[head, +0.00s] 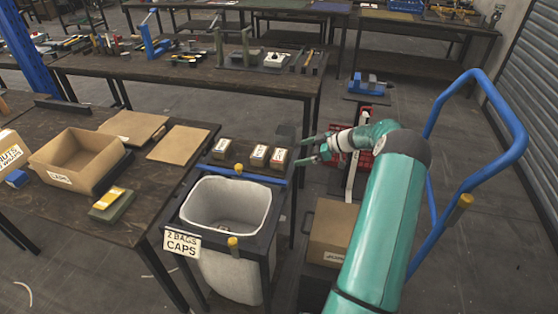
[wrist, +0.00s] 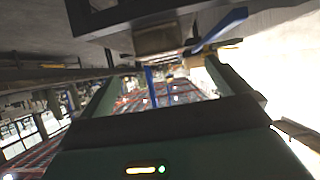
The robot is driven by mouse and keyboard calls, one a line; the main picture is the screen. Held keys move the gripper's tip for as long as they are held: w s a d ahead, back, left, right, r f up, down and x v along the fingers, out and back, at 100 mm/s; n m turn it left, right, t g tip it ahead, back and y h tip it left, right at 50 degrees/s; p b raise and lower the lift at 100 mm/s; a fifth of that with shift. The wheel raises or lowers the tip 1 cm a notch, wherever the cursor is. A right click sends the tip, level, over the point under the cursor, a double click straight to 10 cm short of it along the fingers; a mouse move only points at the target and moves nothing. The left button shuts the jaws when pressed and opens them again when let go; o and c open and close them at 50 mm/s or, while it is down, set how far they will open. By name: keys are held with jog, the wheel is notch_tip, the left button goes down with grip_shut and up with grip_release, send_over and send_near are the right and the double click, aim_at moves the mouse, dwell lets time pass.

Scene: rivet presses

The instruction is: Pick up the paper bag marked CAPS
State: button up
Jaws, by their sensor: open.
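No paper bag that I can clearly read as CAPS shows. In the head view a white-lined bin (head: 183,215) in a dark frame carries a sign (head: 182,244) reading "2 BAGS CAPS". Behind its rim stand several small dark packets with pale labels, including a left one (head: 222,148), a middle one (head: 259,154) and a right one (head: 278,157); their print is too small to read. My gripper (head: 304,149) is open and empty, just right of the right packet, fingers pointing left. In the wrist view its fingers (wrist: 162,72) are spread, with no packet clearly between them.
An open cardboard box (head: 75,158) and a yellow-topped pack (head: 110,199) lie on the left table (head: 100,222). A blue bar (head: 240,176) crosses behind the bin. A brown box (head: 330,228) and a blue tubular handle (head: 512,140) flank my arm.

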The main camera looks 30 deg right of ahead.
aim_at(283, 156)
jog(key=x, duration=1.1)
jog(key=shift+w, duration=0.15)
jog(key=shift+r, duration=0.1)
jog(key=c, duration=0.9)
jog(key=shift+c, duration=0.5)
jog(key=shift+r, duration=0.1)
